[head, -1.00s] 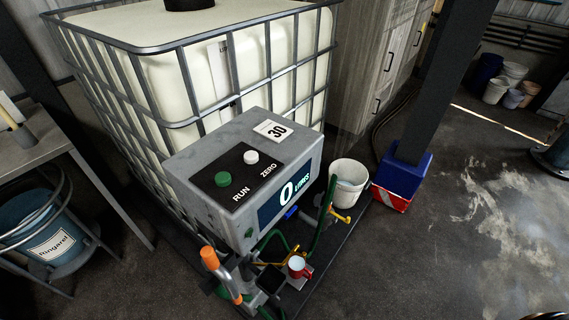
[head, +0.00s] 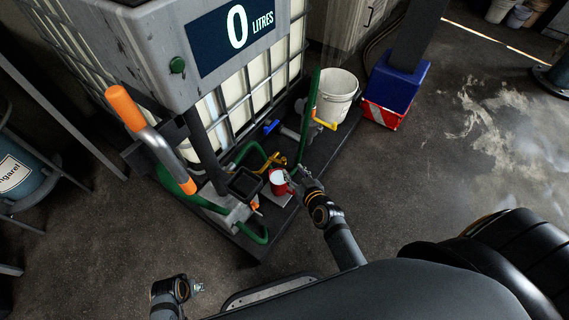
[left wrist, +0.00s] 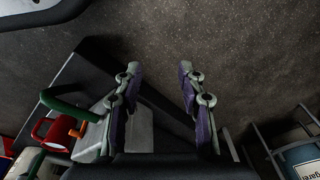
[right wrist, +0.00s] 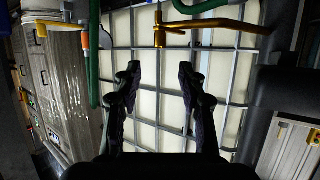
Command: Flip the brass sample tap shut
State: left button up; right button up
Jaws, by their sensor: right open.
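The brass sample tap (head: 270,160) is low in front of the caged tank in the head view, just above a red mug (head: 281,182). In the right wrist view the tap (right wrist: 160,38) is at top centre, and its long brass bar (right wrist: 215,24) runs sideways to the right. My right gripper (head: 308,180) is beside the mug in the head view. In the right wrist view (right wrist: 160,72) it is open and empty, with the tap beyond its fingertips, apart from them. My left gripper (head: 199,287) is low at left; the left wrist view shows it open and empty (left wrist: 160,72).
A green hose (head: 304,115) rises right of the tap. A grey post with an orange-gripped lever (head: 150,137) stands left. A white bucket (head: 338,92) and a blue-and-red post base (head: 395,85) are at right. Open floor (head: 430,170) lies to the right.

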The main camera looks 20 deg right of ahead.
aim_at(284, 160)
jog(key=b+x, duration=0.1)
jog(key=x, duration=0.8)
jog(key=shift+w+f+b, duration=0.15)
jog(key=shift+f+b, duration=0.05)
jog(key=shift+b, duration=0.1)
jog(key=shift+w+f, duration=0.15)
jog(key=shift+w, duration=0.3)
pick_arm(q)
jog(key=r, duration=0.1)
jog(key=w+d+r, duration=0.1)
jog(key=r, duration=0.3)
jog(key=shift+w+d, duration=0.15)
pick_arm(e)
jog(key=shift+c, duration=0.3)
grip_shut()
